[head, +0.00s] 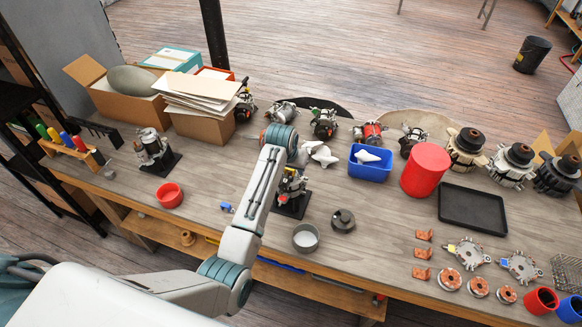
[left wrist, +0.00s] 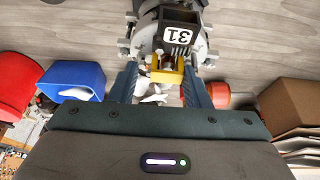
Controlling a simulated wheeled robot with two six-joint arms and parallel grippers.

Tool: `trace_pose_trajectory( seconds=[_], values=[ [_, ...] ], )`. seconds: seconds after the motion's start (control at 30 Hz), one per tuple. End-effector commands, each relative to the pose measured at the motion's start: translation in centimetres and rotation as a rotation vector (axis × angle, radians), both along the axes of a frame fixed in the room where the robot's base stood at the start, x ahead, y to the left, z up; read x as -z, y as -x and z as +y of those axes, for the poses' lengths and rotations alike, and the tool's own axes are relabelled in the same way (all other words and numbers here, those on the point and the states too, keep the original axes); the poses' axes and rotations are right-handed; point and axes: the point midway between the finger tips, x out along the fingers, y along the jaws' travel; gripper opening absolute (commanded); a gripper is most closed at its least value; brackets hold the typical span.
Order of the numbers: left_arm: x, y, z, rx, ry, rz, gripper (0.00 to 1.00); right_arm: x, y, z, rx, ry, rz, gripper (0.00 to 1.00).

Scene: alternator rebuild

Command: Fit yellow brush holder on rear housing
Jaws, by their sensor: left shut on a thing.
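The rear housing (left wrist: 142,42) is a grey metal part, seen close up in the left wrist view, with a black block marked 31 (left wrist: 180,32) in front of it. In the head view the housing stands on a black stand (head: 291,208) at mid-bench, partly behind my left arm. The yellow brush holder (left wrist: 166,76) sits between the fingers of my left gripper (left wrist: 160,70), which is shut on it. The holder is right at the housing and overlaps it in the picture; I cannot tell whether it is seated. My right gripper is out of view.
A blue bin (head: 369,172) and a red cylinder (head: 425,169) stand to the right of the stand. A grey metal cup (head: 306,237) and a dark round part (head: 343,220) are in front. A red bowl (head: 169,195) and cardboard boxes (head: 203,125) are to the left.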

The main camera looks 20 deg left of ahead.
Motion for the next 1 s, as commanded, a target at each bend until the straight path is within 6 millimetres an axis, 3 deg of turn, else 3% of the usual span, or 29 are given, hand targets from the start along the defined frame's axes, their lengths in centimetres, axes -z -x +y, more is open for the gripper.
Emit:
trace_pose_trajectory(
  seconds=[1.0],
  values=[
    [1.3,-0.5,0.3,0.0,0.002,0.039,0.21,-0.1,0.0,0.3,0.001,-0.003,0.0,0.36]
  ],
)
